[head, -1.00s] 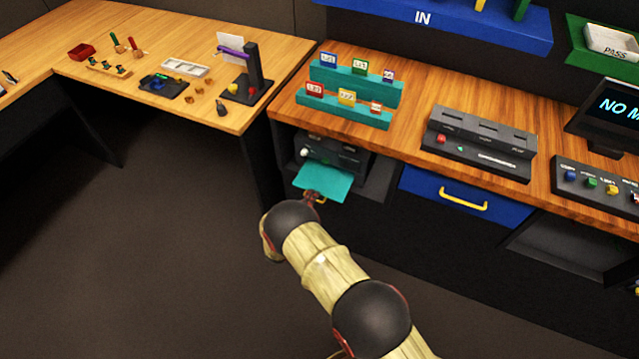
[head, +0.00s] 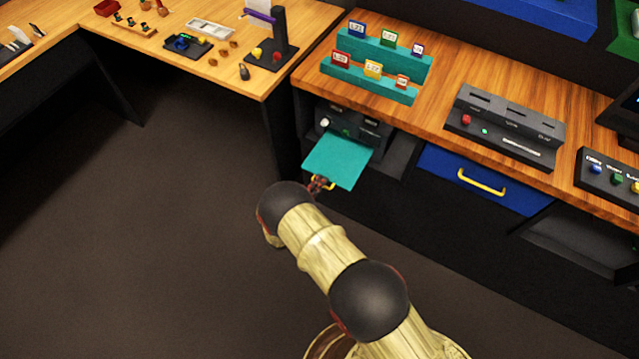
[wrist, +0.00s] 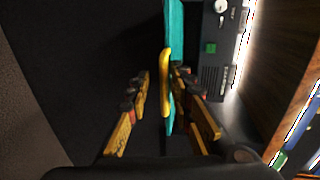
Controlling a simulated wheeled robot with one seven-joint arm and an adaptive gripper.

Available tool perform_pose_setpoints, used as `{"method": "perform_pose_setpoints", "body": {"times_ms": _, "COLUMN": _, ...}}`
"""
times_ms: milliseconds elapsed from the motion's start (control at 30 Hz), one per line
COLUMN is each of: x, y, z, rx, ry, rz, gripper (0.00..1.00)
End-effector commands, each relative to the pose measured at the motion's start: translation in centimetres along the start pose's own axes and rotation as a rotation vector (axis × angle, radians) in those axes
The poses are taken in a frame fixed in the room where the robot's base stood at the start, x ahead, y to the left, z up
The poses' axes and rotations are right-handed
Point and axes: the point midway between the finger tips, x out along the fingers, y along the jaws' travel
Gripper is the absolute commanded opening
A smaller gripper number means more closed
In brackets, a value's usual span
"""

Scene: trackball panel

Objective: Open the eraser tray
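A flat teal tray (head: 338,160), which I take to be the eraser tray, sticks out from a dark unit under the wooden counter. Its yellow handle (head: 323,182) is at the front edge. The handle (wrist: 165,82) also shows in the wrist view, with the teal tray's edge (wrist: 175,35) beyond it. My gripper (head: 318,184) is at the handle, with one finger on each side of it. In the wrist view my gripper (wrist: 161,82) has its fingers apart, and a gap shows between the left finger and the handle. Contact on the right side is unclear.
The dark unit (head: 355,128) has a white knob and a green mark. A blue drawer (head: 480,183) with a yellow handle is to the right. Teal card racks (head: 360,85) stand on the counter above. The floor (head: 190,220) to the left is clear.

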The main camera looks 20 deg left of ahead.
Motion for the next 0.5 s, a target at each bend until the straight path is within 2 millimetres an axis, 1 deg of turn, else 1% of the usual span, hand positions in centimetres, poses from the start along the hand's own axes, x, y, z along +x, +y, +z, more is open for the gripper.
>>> {"method": "perform_pose_setpoints", "body": {"times_ms": 33, "x": 0.01, "y": 0.32, "z": -0.35, "rx": -0.005, "ry": 0.004, "rz": 0.005, "gripper": 0.21}}
{"method": "perform_pose_setpoints", "body": {"times_ms": 100, "x": 0.03, "y": 0.22, "z": -0.29, "rx": -0.003, "ry": 0.004, "rz": 0.003, "gripper": 0.23}}
{"method": "perform_pose_setpoints", "body": {"times_ms": 500, "x": -0.10, "y": -0.28, "z": 0.08, "rx": 0.003, "ry": 0.001, "rz": -0.003, "gripper": 0.23}}
